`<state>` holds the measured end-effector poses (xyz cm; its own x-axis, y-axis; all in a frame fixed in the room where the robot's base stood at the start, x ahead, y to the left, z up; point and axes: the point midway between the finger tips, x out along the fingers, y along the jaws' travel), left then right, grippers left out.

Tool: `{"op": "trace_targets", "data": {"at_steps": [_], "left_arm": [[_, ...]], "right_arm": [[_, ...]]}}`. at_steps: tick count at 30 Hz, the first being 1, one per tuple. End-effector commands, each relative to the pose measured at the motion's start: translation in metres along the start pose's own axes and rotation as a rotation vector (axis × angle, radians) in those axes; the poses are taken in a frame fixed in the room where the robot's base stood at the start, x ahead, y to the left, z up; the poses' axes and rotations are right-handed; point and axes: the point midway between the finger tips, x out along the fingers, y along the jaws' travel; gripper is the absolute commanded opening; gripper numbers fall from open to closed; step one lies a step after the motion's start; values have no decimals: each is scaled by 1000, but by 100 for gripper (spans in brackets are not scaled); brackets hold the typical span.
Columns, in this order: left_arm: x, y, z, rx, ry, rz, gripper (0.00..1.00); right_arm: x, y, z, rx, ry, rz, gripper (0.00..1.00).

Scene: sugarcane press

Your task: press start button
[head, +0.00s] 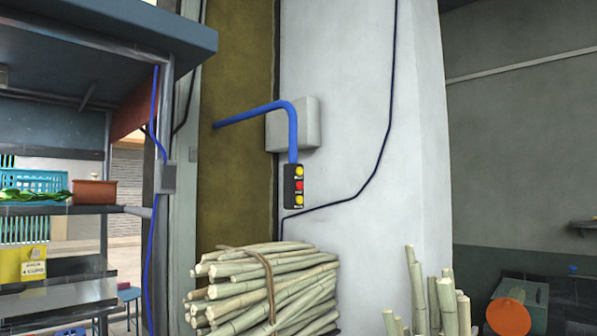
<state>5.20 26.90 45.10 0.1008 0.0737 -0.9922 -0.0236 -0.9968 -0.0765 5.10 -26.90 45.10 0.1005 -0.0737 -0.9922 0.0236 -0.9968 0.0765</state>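A small black control box (288,187) hangs at the lower end of a bent blue pipe (291,130), in front of the pale wall. It carries a yellow button at the top (299,171), a red button (299,185) in the middle and a yellow button at the bottom (299,200). The labels beside the buttons are too small to read, so I cannot tell which one is the start button. Neither of my grippers shows in the head view.
A tied bundle of cane stalks (265,285) lies below the control box. More stalks stand upright (428,295) to its right. A shelf stall (60,209) with a blue basket (34,181) and brown box (95,192) is at the left. An orange round object (507,316) is at the lower right.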

Motion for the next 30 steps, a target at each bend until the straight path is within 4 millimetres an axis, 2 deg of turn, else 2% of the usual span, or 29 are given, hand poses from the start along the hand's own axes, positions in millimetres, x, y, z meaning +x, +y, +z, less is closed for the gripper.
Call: {"op": "trace_targets", "data": {"at_steps": [8, 14, 30], "left_arm": [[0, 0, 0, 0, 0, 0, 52], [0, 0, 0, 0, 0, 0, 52], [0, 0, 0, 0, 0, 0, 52]], "right_arm": [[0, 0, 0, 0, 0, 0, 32], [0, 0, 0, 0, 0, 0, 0], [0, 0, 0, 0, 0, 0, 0]]}}
